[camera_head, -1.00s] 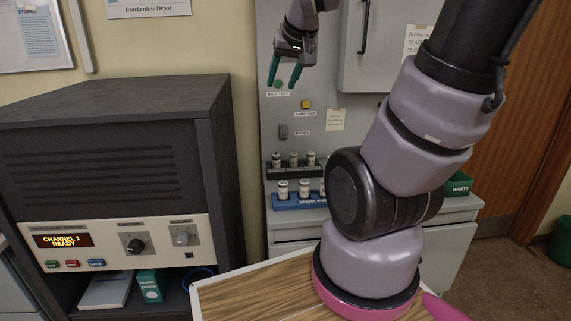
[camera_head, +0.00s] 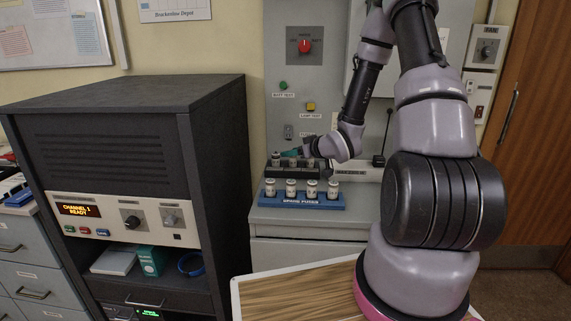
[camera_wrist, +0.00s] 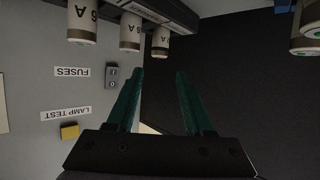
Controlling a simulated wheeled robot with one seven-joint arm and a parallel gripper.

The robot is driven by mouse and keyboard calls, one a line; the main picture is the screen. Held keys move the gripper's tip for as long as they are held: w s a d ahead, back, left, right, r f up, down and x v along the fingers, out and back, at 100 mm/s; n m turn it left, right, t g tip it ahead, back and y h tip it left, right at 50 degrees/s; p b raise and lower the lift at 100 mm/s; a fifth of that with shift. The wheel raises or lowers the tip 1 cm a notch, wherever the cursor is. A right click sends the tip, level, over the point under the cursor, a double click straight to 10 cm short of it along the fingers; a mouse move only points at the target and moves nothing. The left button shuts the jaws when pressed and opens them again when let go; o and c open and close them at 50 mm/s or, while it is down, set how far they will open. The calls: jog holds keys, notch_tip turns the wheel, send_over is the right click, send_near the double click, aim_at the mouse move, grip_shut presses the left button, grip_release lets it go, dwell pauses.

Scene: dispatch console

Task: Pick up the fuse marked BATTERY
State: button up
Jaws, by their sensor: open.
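My gripper (camera_head: 293,153) is open and empty, with dark green fingers, and reaches in at the row of fuses. In the wrist view its fingertips (camera_wrist: 160,72) point towards the fuses with a gap between them. Three pale fuses with dark ends stand in the dark fuse block (camera_head: 284,171) on the cabinet; the left one (camera_head: 276,160) is clearest. The wrist view shows three fuses upside down, including the nearest one (camera_wrist: 82,20), the middle one (camera_wrist: 130,30) and the farther one (camera_wrist: 161,40). No BATTERY marking is readable, so I cannot tell which fuse it names.
A blue SPARE FUSES rack (camera_head: 300,203) with several fuses stands in front of the block. A red knob (camera_head: 304,46), a green button (camera_head: 283,85) and a yellow button (camera_head: 311,106) are on the panel above. The dark console (camera_head: 125,130) stands left.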

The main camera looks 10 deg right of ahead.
aim_at(277, 154)
jog(key=x, duration=1)
jog(key=shift+w+a+f, duration=0.1)
jog(key=shift+w+a, duration=0.05)
jog(key=shift+w, duration=0.2)
grip_shut()
